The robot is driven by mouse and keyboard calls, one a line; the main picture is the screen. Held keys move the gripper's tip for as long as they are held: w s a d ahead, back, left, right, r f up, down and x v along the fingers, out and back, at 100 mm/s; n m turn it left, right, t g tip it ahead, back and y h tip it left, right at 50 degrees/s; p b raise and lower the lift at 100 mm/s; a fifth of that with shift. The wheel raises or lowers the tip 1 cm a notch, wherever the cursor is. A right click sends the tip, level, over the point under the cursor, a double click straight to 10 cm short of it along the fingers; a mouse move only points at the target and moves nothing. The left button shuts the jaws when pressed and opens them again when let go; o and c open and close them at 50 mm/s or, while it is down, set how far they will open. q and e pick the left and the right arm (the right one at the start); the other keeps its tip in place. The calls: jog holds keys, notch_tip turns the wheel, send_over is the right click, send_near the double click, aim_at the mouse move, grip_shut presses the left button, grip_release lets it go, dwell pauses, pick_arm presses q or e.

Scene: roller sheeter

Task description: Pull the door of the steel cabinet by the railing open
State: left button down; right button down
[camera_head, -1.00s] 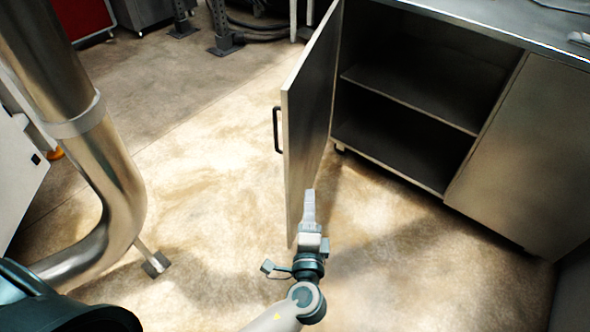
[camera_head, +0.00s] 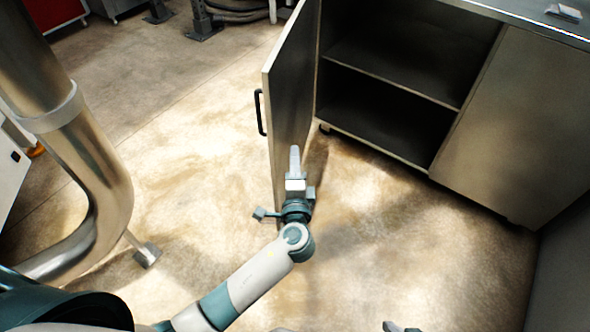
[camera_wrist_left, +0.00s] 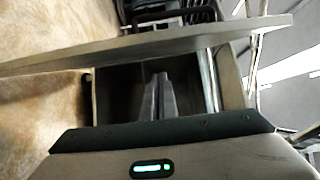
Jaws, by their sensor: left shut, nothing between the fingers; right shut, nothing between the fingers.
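The steel cabinet (camera_head: 487,130) stands at the right with its left compartment uncovered. Its left door (camera_head: 292,92) is swung far out and shows its inner face. The black bar handle (camera_head: 259,112) is on the door's outer side, away from my gripper. My left gripper (camera_head: 295,150) is shut and empty, in front of the lower part of the inner face; I cannot tell whether it touches. In the left wrist view the shut fingers (camera_wrist_left: 160,90) point toward the door (camera_wrist_left: 140,48), with the handle (camera_wrist_left: 172,16) beyond it. My right gripper (camera_head: 401,327) barely shows at the bottom edge, shut.
A thick metal pipe (camera_head: 92,165) stands at the left, with a small foot (camera_head: 147,255) on the floor. The cabinet's right door (camera_head: 510,120) is closed. The floor (camera_head: 200,180) between pipe and open door is clear.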

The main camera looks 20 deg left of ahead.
aim_at(275, 142)
pick_arm(q)
jog(key=a, duration=0.2)
jog(key=w+a, duration=0.1)
jog(key=a, duration=0.1)
jog(key=shift+w+a+p, duration=0.15)
jog(key=shift+a+p, duration=0.1)
jog(key=shift+p, duration=0.05)
pick_arm(e)
jog(key=shift+s+d+f+g, duration=0.1)
jog(key=shift+s+d+g, duration=0.2)
jog(key=shift+d, duration=0.1)
